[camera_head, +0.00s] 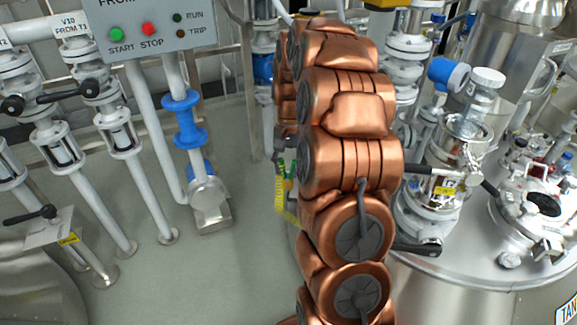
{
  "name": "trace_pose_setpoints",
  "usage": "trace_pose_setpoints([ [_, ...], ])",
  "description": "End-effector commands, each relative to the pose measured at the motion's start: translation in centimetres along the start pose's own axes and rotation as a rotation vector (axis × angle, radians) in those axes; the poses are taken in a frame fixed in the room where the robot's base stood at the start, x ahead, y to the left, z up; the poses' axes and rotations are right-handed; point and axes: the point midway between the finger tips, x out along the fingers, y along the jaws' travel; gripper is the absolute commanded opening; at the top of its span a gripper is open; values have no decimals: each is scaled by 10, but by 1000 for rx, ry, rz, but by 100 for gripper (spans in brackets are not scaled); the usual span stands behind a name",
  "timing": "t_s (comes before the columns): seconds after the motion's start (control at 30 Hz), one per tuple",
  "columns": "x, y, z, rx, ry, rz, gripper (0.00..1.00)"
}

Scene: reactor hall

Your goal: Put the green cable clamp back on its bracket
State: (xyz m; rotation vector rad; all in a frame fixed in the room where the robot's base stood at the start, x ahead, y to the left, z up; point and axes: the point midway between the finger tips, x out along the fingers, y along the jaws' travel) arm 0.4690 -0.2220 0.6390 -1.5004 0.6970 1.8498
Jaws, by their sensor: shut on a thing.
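My copper-coloured arm fills the middle of the view and hides much of what lies behind it. My gripper (284,147) shows only as a dark grey part at the arm's left edge, pointing down. It is shut on the green cable clamp (289,168), of which a small green piece shows just below it. A yellow strip (279,195) hangs or stands right beside the green piece; whether they touch is unclear. I cannot make out the bracket for certain; it may be hidden behind my arm.
A grey control box (150,28) with green and red buttons is at the upper left. White pipes and valves with black handles stand at the left. A steel vessel (470,262) with fittings is at the right. Open grey floor (190,265) lies left of my arm.

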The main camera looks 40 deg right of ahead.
Motion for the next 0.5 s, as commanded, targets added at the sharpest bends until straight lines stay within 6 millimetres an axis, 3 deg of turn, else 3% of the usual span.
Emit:
trace_pose_setpoints([
  [0.5,4,0,-1,0,-1,0,7],
])
